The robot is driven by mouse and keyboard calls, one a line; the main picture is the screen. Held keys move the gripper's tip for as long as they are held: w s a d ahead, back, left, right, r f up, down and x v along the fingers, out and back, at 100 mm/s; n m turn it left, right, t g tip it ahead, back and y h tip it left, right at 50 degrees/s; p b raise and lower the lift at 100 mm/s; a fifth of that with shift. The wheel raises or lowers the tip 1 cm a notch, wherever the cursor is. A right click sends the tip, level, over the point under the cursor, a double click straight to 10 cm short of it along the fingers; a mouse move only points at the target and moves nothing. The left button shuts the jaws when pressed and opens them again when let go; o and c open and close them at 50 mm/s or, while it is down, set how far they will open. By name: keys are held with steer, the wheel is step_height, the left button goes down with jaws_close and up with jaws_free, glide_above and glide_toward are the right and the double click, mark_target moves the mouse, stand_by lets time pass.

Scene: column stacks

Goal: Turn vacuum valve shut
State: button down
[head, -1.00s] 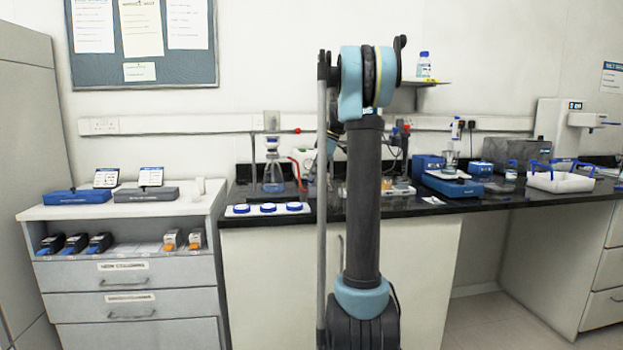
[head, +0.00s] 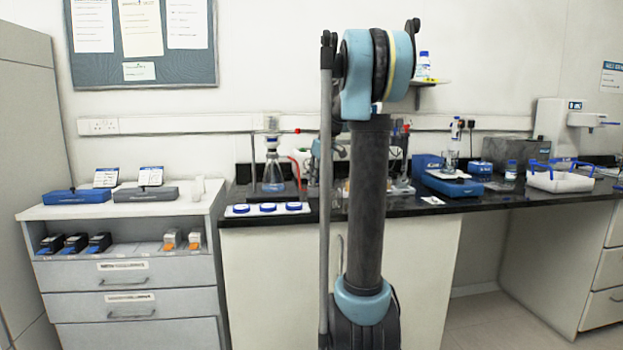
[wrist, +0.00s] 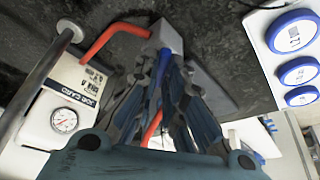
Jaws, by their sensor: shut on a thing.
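The vacuum valve is a pale grey block (wrist: 168,36) at the top middle of the wrist view, with a red hose (wrist: 112,40) running to its left side. A narrow blue handle (wrist: 164,60) shows just below the block. My gripper (wrist: 166,72) has its fingers closed around this blue handle, close under the block. The fingers hide most of the handle, so its exact angle is hard to tell. In the head view my own arm hides most of the gripper and the valve. A red hose (head: 295,170) shows beside the flask there.
A white vacuum unit with a round gauge (wrist: 64,120) and a metal rod (wrist: 40,75) stand close left of my gripper. Blue-lidded dishes (wrist: 292,33) lie on a white tray at right. A glass flask (head: 272,175) stands on the dark bench, left of my arm.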

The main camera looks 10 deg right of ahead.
steer(key=m+h, duration=0.1)
steer(key=m, duration=0.2)
steer(key=m+h, duration=0.1)
steer(key=m, duration=0.3)
steer(key=shift+s+a+t+h, duration=0.1)
steer(key=shift+a+t+h, duration=0.1)
steer(key=shift+t+h, duration=0.1)
stand_by(0.4)
steer(key=c, duration=1.7)
jaws_free()
steer(key=v, duration=1.1)
steer(key=shift+s+a+r, duration=0.1)
steer(key=shift+s+r, duration=0.05)
steer(key=shift+r, duration=0.25)
